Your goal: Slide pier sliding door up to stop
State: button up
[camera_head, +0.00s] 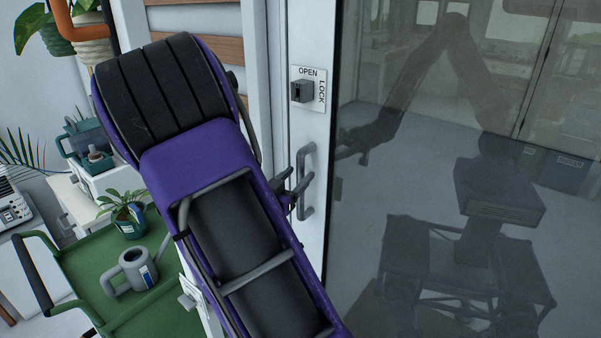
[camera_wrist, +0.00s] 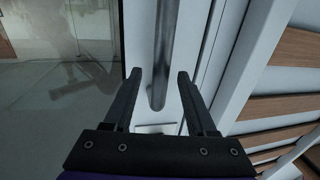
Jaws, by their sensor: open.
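The sliding door is a large glass panel (camera_head: 400,200) in a white frame and mirrors my body. A grey vertical bar handle (camera_head: 305,180) is fixed to its white left stile. In the wrist view the handle (camera_wrist: 162,60) stands between and beyond the two black fingers. My gripper (camera_wrist: 158,77) is open there, one finger on each side of the handle's line; I cannot tell whether either touches it. In the head view my gripper (camera_head: 290,188) is at the handle's left side, partly hidden behind my purple arm. A lock plate (camera_head: 308,88) marked OPEN and LOCK sits above the handle.
A green cart (camera_head: 80,255) at the lower left carries a grey watering can (camera_head: 130,272) and a small potted plant (camera_head: 127,215). A teal-and-white machine (camera_head: 88,150) stands behind it. Wooden slats (camera_wrist: 285,82) on a white frame are right of my gripper in the wrist view.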

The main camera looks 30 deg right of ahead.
jog(key=shift+x, duration=1.1)
grip_shut()
dwell(0.7)
